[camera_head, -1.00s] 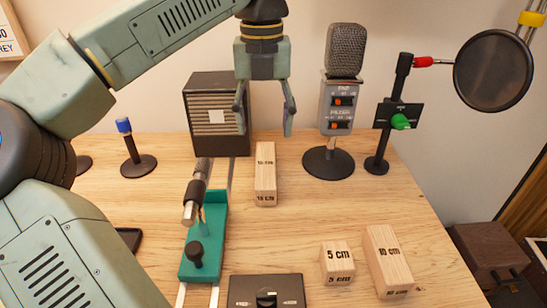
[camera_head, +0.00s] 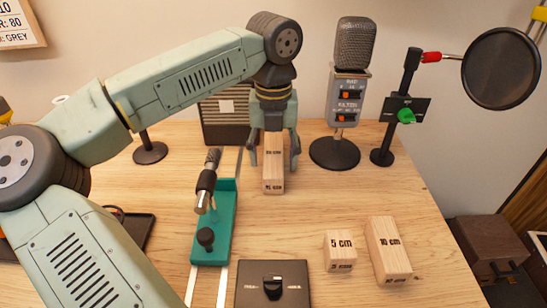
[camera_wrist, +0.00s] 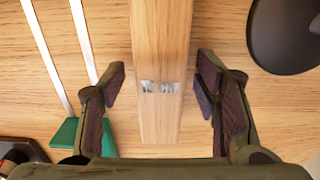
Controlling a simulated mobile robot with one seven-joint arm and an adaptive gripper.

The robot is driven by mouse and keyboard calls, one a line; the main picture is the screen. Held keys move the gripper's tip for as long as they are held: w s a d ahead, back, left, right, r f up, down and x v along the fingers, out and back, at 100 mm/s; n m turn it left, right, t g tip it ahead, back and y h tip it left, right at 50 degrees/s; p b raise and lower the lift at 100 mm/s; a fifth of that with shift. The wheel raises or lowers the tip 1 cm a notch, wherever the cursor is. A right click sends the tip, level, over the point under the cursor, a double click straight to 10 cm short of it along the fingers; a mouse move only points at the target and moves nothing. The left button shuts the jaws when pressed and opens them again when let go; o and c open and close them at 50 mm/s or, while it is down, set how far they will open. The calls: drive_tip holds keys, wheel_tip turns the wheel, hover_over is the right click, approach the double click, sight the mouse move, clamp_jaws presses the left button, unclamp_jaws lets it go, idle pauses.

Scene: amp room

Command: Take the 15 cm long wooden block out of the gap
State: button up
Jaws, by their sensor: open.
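The 15 cm wooden block (camera_head: 273,178) is on the table, to the right of the teal fixture (camera_head: 213,236). My gripper (camera_head: 273,160) points down over the block, its fingers apart on either side of it. In the wrist view the block (camera_wrist: 162,50) runs between the open fingers of my gripper (camera_wrist: 161,85), with space visible on both sides. Its "15 cm" print faces the wrist camera. My gripper hides the block's far upper part in the head view.
The 5 cm block (camera_head: 340,251) and 10 cm block (camera_head: 387,249) are at front right. A microphone (camera_head: 350,95) and pop filter (camera_head: 501,68) stand behind, to the right. A black switch box (camera_head: 272,289) is in front. Two pale rails (camera_head: 221,288) pass under the teal fixture.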

drive_tip(key=shift+c, duration=0.4)
clamp_jaws()
drive_tip(key=shift+r, duration=0.15)
